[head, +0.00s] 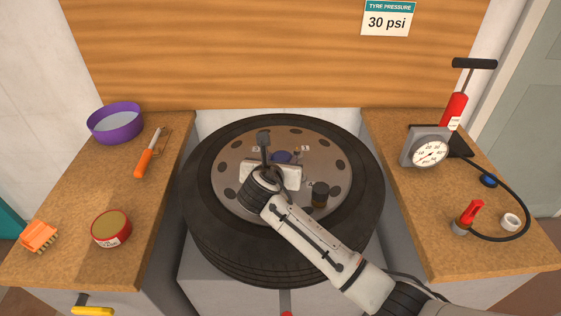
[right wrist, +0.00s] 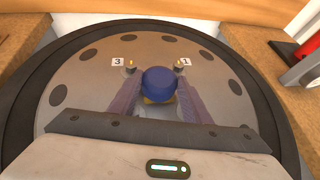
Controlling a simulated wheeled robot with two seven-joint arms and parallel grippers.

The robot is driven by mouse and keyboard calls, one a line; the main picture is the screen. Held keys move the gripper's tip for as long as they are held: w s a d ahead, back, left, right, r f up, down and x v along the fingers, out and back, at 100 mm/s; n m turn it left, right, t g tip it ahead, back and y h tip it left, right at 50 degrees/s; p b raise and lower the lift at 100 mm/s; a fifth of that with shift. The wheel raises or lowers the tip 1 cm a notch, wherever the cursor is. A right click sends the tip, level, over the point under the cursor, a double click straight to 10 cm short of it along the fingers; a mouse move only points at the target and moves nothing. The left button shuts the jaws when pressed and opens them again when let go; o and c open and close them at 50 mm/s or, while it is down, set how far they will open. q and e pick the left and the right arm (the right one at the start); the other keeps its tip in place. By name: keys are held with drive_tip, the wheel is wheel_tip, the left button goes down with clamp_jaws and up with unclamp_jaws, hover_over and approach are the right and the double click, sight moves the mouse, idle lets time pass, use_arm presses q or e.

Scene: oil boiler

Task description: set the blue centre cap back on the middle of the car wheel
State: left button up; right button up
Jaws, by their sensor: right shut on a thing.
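The car wheel lies flat, a black tyre (head: 360,215) around a grey rim disc (head: 235,165) with dark round holes. My right gripper (head: 284,160) is over the middle of the disc. It is shut on the blue centre cap (right wrist: 159,80), which shows between its two fingers in the right wrist view. A bit of yellow shows just under the cap. I cannot tell whether the cap touches the disc. My left gripper is not in view.
Studs with number tags 3 (right wrist: 130,66) and 1 (right wrist: 181,65) stand near the cap. A dark cylinder (head: 320,194) stands on the disc. A gauge (head: 427,150) and pump (head: 454,110) are right.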

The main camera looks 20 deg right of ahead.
drive_tip(key=shift+f, duration=0.2)
drive_tip(key=o, duration=1.1)
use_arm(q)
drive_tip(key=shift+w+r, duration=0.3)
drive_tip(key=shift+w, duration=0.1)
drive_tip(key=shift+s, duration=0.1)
use_arm(e)
drive_tip(key=shift+r, duration=0.2)
use_arm(q)
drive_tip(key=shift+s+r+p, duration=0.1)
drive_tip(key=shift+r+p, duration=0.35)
drive_tip(key=shift+p, duration=0.2)
use_arm(e)
drive_tip(key=v, duration=1.1)
drive_tip(key=shift+s+a+r, duration=0.1)
drive_tip(key=shift+s+a, duration=0.1)
drive_tip(key=shift+s, duration=0.15)
